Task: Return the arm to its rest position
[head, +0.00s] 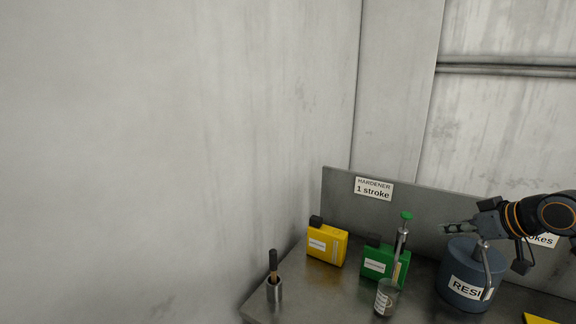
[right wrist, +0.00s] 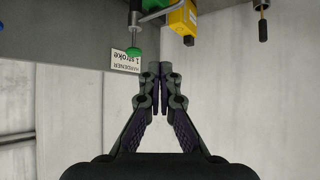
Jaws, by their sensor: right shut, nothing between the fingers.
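My right gripper (head: 446,228) is in from the right in the head view, above and just left of the top of a dark blue resin drum (head: 455,272). In the right wrist view the right gripper's fingertips (right wrist: 159,72) are together with nothing between them. The green pump head (head: 406,215) of the hardener stands left of the gripper; it also shows in the right wrist view (right wrist: 136,52), left of the fingertips. My left gripper is in neither view.
A steel bench (head: 330,286) holds a yellow container (head: 326,246), a green container (head: 376,266), a clear labelled cup (head: 385,300) and a brush in a metal holder (head: 274,290). A backboard (head: 430,205) with a hardener sign (head: 373,188) rises behind.

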